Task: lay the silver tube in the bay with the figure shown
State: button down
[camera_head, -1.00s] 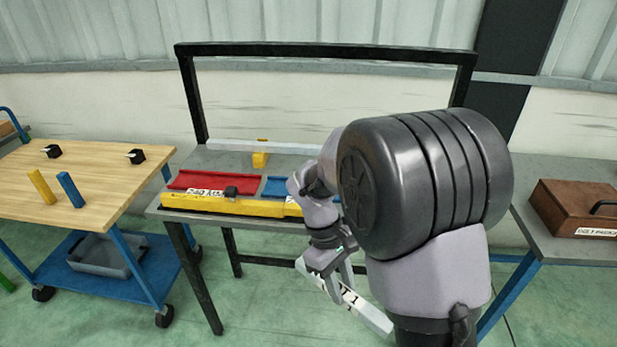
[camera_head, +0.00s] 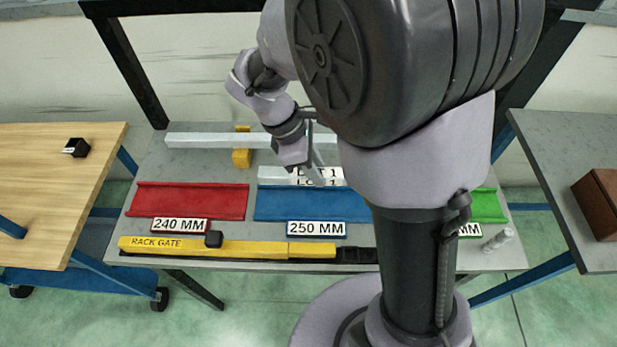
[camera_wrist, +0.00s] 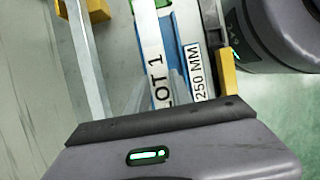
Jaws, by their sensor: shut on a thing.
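The silver tube (camera_head: 275,174), marked LOT 1, is in my gripper (camera_head: 316,172). It lies along the back edge of the blue bay (camera_head: 300,205) in the head view, and its height above the bay is hard to judge. The blue bay's plate (camera_head: 316,229) reads 250 MM. In the wrist view the tube (camera_wrist: 150,40) runs alongside the 250 MM plate (camera_wrist: 204,86), with blue between them. A red bay (camera_head: 190,202) with a 240 MM plate (camera_head: 180,225) is at left. A green bay (camera_head: 488,205) is at right; my arm hides most of its plate.
A yellow bar marked RACK GATE (camera_head: 255,249) runs along the rack's front edge. A long silver bar (camera_head: 205,141) lies behind the bays, with a yellow block (camera_head: 241,158). A small grey cylinder (camera_head: 497,240) lies at front right. A wooden-topped table (camera_head: 60,190) stands left.

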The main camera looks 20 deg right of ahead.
jog(key=f+b, duration=0.1)
jog(key=f, duration=0.2)
jog(key=f+b, duration=0.2)
jog(key=f, duration=0.1)
jog(key=f+b, duration=0.1)
jog(key=f, duration=0.2)
jog(key=shift+s+f+b, duration=0.35)
jog(key=shift+s, duration=0.05)
jog(key=shift+r, duration=0.15)
jog(key=c, duration=1.1)
grip_release()
